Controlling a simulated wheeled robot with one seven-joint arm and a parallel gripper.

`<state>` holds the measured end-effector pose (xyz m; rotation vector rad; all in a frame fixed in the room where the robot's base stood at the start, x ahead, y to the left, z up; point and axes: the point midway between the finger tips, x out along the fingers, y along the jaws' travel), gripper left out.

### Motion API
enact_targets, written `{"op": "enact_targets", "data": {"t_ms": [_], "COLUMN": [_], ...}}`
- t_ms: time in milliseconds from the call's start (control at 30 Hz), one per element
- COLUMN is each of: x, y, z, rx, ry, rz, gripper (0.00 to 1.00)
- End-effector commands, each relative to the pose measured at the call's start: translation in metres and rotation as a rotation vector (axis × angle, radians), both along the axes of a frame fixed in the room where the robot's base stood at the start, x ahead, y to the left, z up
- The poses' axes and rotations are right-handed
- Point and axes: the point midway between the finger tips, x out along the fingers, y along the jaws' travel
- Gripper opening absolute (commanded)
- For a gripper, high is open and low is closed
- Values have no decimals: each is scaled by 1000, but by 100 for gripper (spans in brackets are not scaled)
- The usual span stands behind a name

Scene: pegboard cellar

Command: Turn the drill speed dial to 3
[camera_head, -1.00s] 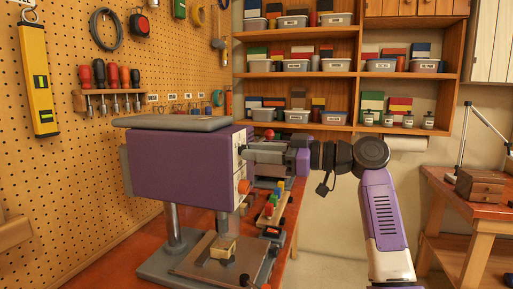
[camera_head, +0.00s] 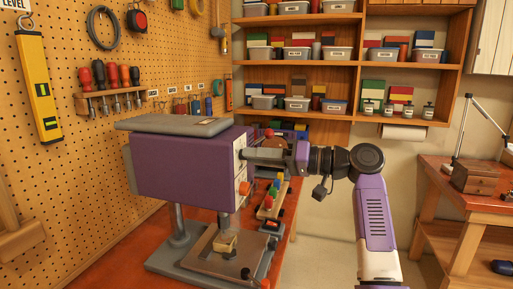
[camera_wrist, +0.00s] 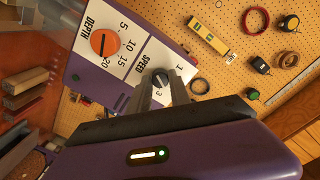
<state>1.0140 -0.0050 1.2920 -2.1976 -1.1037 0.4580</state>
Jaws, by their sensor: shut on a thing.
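The purple drill press (camera_head: 180,165) stands on the bench, its control face turned right in the head view. In the wrist view, the white SPEED panel (camera_wrist: 181,92) holds the small dark speed dial (camera_wrist: 161,75). The figures 1 and 3 show beside the dial; the dial's pointer is too small to read. My gripper (camera_wrist: 157,84) is shut on the speed dial, its two grey fingers covering part of it and of the scale. In the head view my gripper (camera_head: 243,154) reaches the control face from the right. The orange depth dial (camera_wrist: 104,43) is beside it.
A rack of coloured pieces (camera_head: 272,198) stands on the bench behind my gripper. The pegboard (camera_head: 60,180) with tools is at the left. Open floor (camera_head: 320,245) lies right of the bench.

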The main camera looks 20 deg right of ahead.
Motion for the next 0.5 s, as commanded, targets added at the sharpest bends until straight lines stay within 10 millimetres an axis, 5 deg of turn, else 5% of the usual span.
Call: {"op": "enact_targets", "data": {"t_ms": [500], "x": [-1], "y": [0], "z": [0], "rx": [248], "ry": [351], "rz": [1], "gripper": [0]}}
